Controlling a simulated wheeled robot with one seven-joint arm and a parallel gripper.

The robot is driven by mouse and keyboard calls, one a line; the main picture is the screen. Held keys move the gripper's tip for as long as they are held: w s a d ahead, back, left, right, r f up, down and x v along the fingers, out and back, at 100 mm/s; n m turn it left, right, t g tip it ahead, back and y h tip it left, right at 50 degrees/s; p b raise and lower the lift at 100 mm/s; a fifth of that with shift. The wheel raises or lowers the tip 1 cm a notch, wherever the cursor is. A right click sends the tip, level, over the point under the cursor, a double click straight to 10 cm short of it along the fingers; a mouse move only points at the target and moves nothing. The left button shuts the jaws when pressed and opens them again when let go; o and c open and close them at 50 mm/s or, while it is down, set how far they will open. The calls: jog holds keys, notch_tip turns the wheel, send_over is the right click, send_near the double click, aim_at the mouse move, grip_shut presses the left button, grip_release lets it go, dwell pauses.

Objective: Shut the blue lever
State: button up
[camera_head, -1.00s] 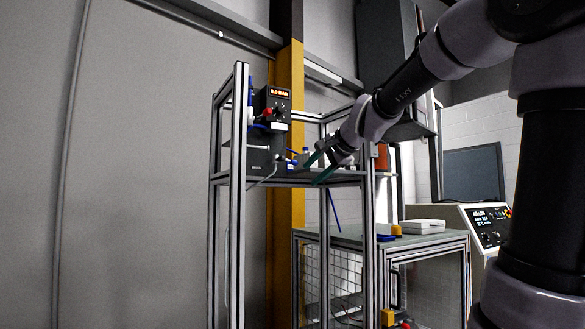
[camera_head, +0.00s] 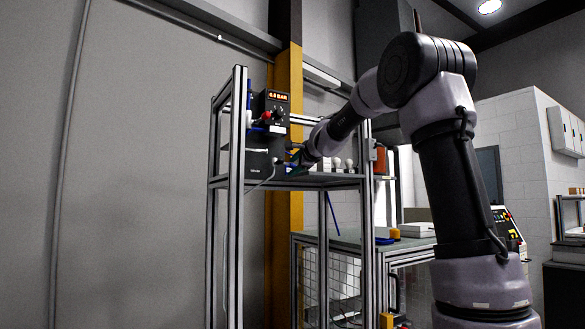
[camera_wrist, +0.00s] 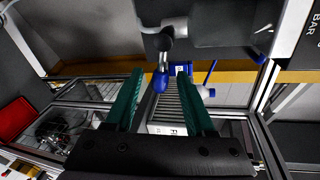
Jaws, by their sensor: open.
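A dark control unit (camera_head: 268,140) with a lit BAR display stands on the metal shelf. My gripper (camera_head: 293,172) is at the unit's lower right, just above shelf height. In the wrist view my open gripper (camera_wrist: 160,76) has two green fingers. A rounded blue lever tip (camera_wrist: 160,83) on a metal stem shows between them, with a gap on both sides. I cannot tell its depth relative to the fingertips. A second blue lever (camera_wrist: 209,78) shows right of the right finger.
The shelf frame's front upright (camera_head: 238,200) stands left of the unit. White rounded objects (camera_head: 337,163) stand on the shelf, right of my gripper. A red bin (camera_wrist: 15,119) shows at the wrist view's left.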

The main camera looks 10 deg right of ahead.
jog(key=shift+w+a+f, duration=0.1)
jog(key=shift+w, duration=0.4)
grip_shut()
jog(key=shift+r+n+h, duration=0.4)
jog(key=shift+r+n, duration=0.2)
jog(key=shift+n, duration=0.6)
grip_release()
jog(key=v, duration=1)
jog(key=shift+s, duration=0.4)
jog(key=shift+f, duration=0.1)
